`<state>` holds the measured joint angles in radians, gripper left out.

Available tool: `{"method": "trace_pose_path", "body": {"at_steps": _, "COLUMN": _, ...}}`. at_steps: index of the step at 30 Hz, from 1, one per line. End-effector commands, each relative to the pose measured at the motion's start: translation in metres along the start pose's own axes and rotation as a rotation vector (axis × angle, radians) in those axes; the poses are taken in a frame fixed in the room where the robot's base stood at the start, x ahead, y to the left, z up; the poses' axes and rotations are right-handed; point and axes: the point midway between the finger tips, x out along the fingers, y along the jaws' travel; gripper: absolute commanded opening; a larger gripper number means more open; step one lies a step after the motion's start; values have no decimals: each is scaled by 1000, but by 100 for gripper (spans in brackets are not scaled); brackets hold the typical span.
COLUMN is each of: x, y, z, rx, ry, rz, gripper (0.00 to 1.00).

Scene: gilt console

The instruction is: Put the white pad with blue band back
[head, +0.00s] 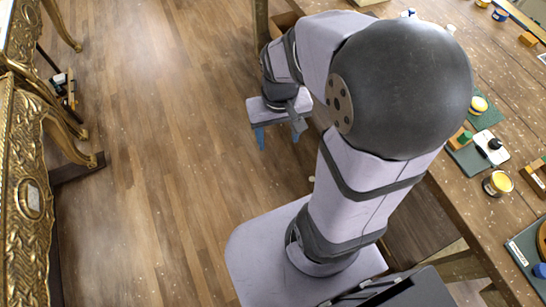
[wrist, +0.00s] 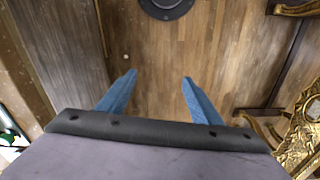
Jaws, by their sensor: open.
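My gripper (head: 278,137) hangs over the open wood floor, left of the workbench. In the wrist view its two blue fingers (wrist: 159,78) are spread apart with nothing between them. I cannot make out a white pad with a blue band for certain. A white flat piece (head: 496,152) with a dark knob lies on the bench at the right, but no blue band shows on it. My own arm hides part of the bench.
The workbench (head: 462,205) holds yellow-topped jars (head: 497,183), green mats (head: 464,161) and small blocks. A gilt console (head: 22,200) stands at the left. The floor (head: 160,150) between is mostly clear, with a small pale round thing (wrist: 126,57) on it.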

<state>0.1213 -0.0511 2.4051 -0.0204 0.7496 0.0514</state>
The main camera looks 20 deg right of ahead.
Motion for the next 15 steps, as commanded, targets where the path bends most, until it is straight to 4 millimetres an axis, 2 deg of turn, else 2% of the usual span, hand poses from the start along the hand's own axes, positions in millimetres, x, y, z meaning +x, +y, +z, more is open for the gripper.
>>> {"method": "trace_pose_path", "body": {"at_steps": 1, "x": 4, "y": -11, "z": 16, "rx": -52, "ry": -10, "rz": -5, "gripper": 59}}
{"method": "trace_pose_path", "body": {"at_steps": 3, "x": 8, "y": -20, "z": 32, "rx": -102, "ry": -22, "rz": -10, "gripper": 59}}
{"method": "trace_pose_path", "body": {"at_steps": 6, "x": 12, "y": -26, "z": 47, "rx": -143, "ry": -32, "rz": -13, "gripper": 59}}
{"method": "trace_pose_path", "body": {"at_steps": 15, "x": 14, "y": -28, "z": 52, "rx": -158, "ry": -37, "rz": -15, "gripper": 59}}
